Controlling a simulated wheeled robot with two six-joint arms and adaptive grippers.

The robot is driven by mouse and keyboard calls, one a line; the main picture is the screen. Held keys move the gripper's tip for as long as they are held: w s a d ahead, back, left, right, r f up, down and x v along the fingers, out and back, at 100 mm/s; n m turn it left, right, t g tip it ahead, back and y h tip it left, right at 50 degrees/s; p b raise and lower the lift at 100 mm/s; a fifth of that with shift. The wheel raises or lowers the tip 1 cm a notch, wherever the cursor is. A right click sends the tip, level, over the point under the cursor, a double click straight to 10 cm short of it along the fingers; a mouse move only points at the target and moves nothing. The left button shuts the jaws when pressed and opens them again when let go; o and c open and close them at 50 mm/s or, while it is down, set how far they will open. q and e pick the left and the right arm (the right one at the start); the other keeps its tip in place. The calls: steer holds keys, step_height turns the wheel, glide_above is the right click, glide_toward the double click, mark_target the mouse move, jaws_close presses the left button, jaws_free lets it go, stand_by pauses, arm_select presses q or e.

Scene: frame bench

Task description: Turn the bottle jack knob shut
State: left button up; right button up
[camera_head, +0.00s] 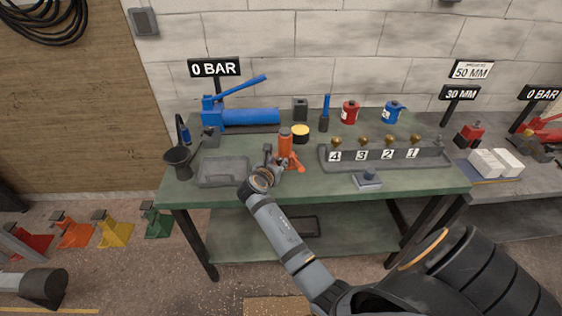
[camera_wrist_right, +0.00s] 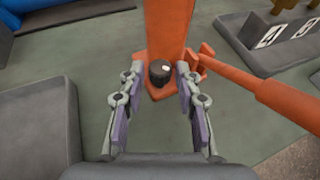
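The orange bottle jack (camera_head: 285,143) stands upright on the green bench (camera_head: 330,183), near its front middle. In the right wrist view its orange body (camera_wrist_right: 166,28) rises at the top. The small black knob (camera_wrist_right: 159,72), with a pale mark on it, sits low on the jack's near side. My right gripper (camera_wrist_right: 160,80) is open, with one finger on each side of the knob. I cannot tell whether either finger touches it. In the head view the right gripper (camera_head: 272,164) is just left of the jack, and my wrist hides part of it.
An orange lever (camera_wrist_right: 255,88) sticks out right of the jack. A shallow grey tray (camera_head: 223,183) lies to the left and a numbered rack (camera_head: 385,163) to the right. A blue pump (camera_head: 250,117) and yellow-topped tin (camera_head: 300,134) stand behind.

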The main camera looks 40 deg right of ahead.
steer(key=shift+r, duration=0.1)
steer(key=shift+c, duration=0.9)
jaws_close()
